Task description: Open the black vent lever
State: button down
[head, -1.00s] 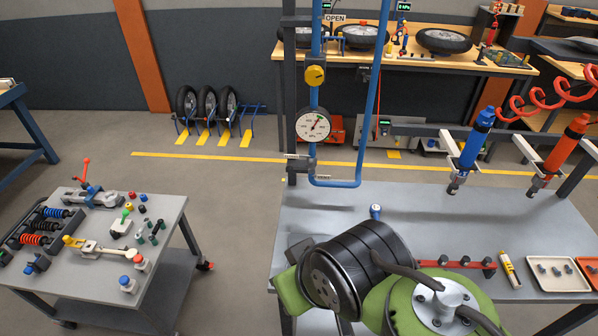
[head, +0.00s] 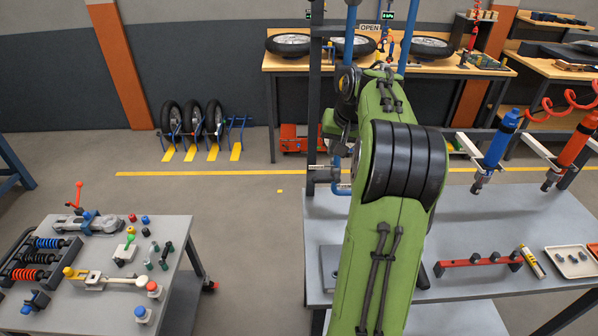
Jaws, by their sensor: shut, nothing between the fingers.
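The small vent fitting (head: 322,168) sits low on the blue pipe (head: 343,188), beside the dark upright post. A short light bar sticks out to its left; I cannot make out the black lever itself. My green arm rises in front of the pipe and hides most of it. My gripper (head: 338,146) appears as a small dark shape left of the arm, close above the fitting and partly hidden. It is shut and empty. I cannot tell whether it touches anything. The gauge and yellow knob are hidden behind my arm.
A grey workbench (head: 480,215) stands at the right with a red rack (head: 478,262) and a tray (head: 572,262). Blue (head: 496,150) and orange (head: 570,150) tools hang above it. A grey cart (head: 180,235) stands at the left. Floor between cart and bench is clear.

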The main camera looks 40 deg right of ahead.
jog(key=d, duration=0.1)
send_near(326, 179)
jog(key=w+f, duration=0.4)
jog(key=f, duration=0.1)
jog(key=shift+a+f+b, duration=0.2)
jog(key=shift+f+b, duration=0.05)
jog(key=shift+b, duration=0.2)
